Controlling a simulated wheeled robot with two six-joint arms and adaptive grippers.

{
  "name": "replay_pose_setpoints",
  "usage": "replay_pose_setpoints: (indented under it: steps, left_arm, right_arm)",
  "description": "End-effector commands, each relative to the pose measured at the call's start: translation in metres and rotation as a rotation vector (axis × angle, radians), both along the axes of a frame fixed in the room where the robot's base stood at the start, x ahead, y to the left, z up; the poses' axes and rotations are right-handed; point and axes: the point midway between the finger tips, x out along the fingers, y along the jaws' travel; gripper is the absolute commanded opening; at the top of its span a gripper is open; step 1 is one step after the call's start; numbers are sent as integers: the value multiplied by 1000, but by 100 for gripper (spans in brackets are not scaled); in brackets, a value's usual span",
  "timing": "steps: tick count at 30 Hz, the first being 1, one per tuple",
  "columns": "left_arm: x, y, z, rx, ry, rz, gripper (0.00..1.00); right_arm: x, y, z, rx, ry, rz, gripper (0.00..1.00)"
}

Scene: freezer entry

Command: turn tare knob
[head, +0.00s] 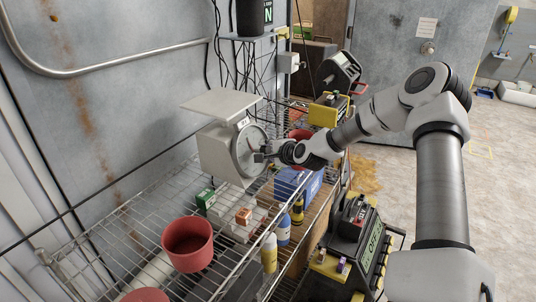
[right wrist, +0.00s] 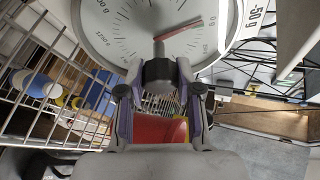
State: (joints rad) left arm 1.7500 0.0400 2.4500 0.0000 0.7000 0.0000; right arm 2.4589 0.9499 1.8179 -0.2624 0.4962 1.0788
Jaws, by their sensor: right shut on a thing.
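The white mechanical scale (head: 226,150) stands on the wire rack with its round dial facing my right arm. A flat weighing plate (head: 222,104) tops it. My right gripper (head: 259,157) is at the lower part of the dial. In the right wrist view the two fingers (right wrist: 158,78) are shut on the dark tare knob (right wrist: 158,73), one on each side. The dial face (right wrist: 130,32) shows behind it, with a red pointer (right wrist: 185,29) slanting up to the right. In the head view the gripper hides the knob. My left gripper is out of view.
A red pot (head: 188,245) stands on the rack in front of the scale. Small boxes (head: 243,216) and bottles (head: 270,253) are below and right of it. A yellow-black device (head: 350,235) stands at right. Cables hang behind the scale. The floor at right is open.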

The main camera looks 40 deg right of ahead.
Motion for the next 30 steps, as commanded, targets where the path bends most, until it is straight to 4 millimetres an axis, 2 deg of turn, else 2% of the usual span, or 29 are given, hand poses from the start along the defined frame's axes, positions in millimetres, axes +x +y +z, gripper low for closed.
replay_pose_setpoints:
  steps: [6,15,30]
  left_arm:
    - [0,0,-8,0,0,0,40]
    - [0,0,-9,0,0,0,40]
    - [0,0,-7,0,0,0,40]
  right_arm:
    - [1,0,1,177,49,-72,0]
    - [1,0,2,391,114,-159,0]
    - [1,0,1,535,157,-217,0]
